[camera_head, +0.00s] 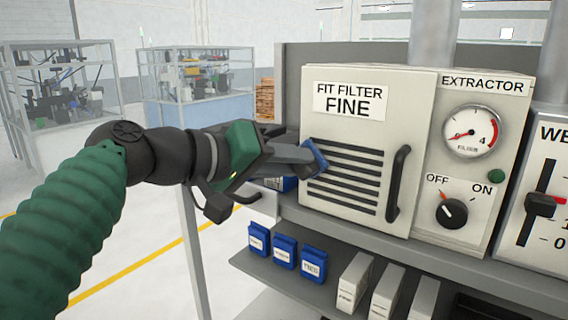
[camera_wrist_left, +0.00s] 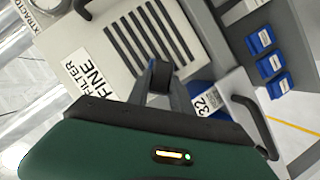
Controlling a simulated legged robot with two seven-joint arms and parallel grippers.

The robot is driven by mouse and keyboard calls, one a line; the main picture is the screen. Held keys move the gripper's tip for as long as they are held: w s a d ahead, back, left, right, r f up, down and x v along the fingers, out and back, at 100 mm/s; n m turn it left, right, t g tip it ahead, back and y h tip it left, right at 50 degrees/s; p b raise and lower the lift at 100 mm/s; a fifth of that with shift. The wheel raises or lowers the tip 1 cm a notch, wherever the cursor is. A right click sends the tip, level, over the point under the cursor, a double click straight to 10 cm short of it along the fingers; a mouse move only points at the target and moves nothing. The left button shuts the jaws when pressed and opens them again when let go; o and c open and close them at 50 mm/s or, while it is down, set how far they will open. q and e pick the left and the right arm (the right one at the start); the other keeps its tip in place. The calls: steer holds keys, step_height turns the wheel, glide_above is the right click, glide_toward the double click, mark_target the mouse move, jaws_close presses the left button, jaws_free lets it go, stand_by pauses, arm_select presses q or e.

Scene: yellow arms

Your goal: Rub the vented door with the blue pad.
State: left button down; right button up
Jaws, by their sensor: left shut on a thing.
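The vented door (camera_head: 400,95) is a cream panel labelled "FIT FILTER FINE", with dark horizontal slots and a black handle (camera_head: 398,183) on its right. It also shows in the left wrist view (camera_wrist_left: 92,38). My left gripper (camera_head: 306,156) is shut on the blue pad (camera_head: 318,157), at the upper left end of the slots. The pad looks dark between the fingertips in the left wrist view (camera_wrist_left: 160,76). I cannot tell whether the pad touches the door. My right gripper is not in view.
A dial (camera_head: 471,132) and OFF/ON knob (camera_head: 452,212) sit right of the door. Several blue packs (camera_head: 284,251) and white boxes (camera_head: 354,282) stand on the shelf below. A blue labelled item (camera_head: 286,184) is partly hidden behind my gripper. Free floor lies left.

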arm_select(q)
steer(key=shift+s+d+f, duration=0.1)
steer(key=shift+s+d, duration=0.5)
steer(key=shift+d, duration=0.2)
steer(key=s+d, duration=0.1)
steer(key=d, duration=0.1)
steer(key=s+d+b, duration=0.1)
steer(key=shift+s+d, duration=0.3)
steer(key=shift+d, duration=0.05)
steer(key=s+a+b, duration=0.1)
steer(key=s, duration=0.1)
steer(key=s+a+b, duration=0.2)
steer(key=shift+s+a, duration=0.3)
steer(key=shift+s, duration=0.05)
